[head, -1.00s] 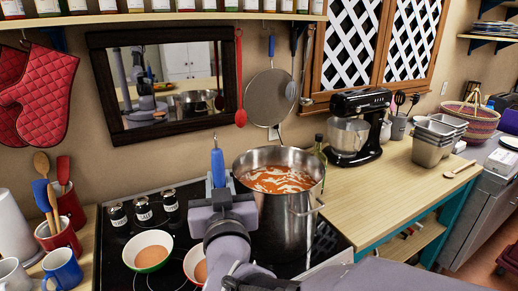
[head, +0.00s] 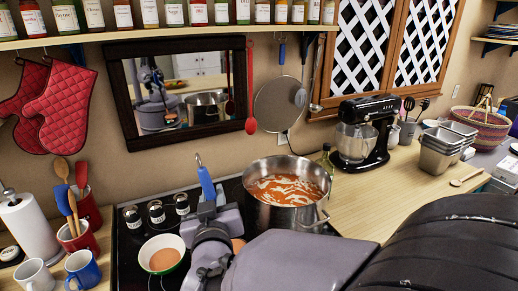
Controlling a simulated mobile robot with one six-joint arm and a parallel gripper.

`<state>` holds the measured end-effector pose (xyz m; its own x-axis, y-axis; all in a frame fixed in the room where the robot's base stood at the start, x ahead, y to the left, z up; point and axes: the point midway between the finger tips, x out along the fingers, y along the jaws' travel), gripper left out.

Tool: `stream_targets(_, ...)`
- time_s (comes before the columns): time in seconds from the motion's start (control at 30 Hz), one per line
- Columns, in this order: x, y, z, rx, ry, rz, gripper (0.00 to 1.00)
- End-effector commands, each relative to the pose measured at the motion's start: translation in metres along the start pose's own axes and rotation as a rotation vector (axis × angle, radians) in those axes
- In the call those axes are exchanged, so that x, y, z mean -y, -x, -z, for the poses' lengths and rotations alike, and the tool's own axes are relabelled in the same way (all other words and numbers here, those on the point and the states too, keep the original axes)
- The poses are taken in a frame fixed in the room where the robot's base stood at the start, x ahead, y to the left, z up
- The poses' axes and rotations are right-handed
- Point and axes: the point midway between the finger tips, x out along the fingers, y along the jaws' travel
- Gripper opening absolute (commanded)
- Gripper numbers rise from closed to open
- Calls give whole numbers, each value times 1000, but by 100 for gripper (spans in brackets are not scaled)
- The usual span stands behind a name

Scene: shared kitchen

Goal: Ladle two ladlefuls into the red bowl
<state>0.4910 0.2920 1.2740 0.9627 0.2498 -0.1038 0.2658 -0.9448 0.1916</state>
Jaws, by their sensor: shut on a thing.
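My gripper (head: 213,212) is shut on the blue handle of the ladle (head: 206,182), whose hooked end points up. The ladle's lower end and cup are hidden behind my gripper and arm. The handle stands just left of the large steel pot (head: 286,215), which holds orange-red soup (head: 287,190) with pale streaks. A white bowl with a green outside (head: 163,254) sits on the stove at the left with some orange soup in it. The second bowl, red outside in the earlier view, is mostly hidden behind my arm; a bit of its soup (head: 238,244) shows.
Several small dark-lidded jars (head: 156,212) stand at the back of the black stove (head: 130,268). Utensil crocks (head: 80,240) and mugs (head: 82,268) are at left. A bottle (head: 325,158) and a stand mixer (head: 364,140) are right of the pot. Wooden counter (head: 400,195) is partly clear.

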Motion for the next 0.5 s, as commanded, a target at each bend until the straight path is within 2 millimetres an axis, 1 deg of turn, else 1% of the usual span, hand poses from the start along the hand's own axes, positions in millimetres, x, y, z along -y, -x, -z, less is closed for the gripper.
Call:
stream_targets(0.03, 2, -1, 6, 8, 13, 1, 0)
stream_targets(0.1, 6, -3, 7, 18, 32, 2, 0)
stream_targets(0.4, 22, -11, 8, 63, 112, 3, 0)
stream_targets(0.5, 31, -17, 6, 88, 155, 4, 0)
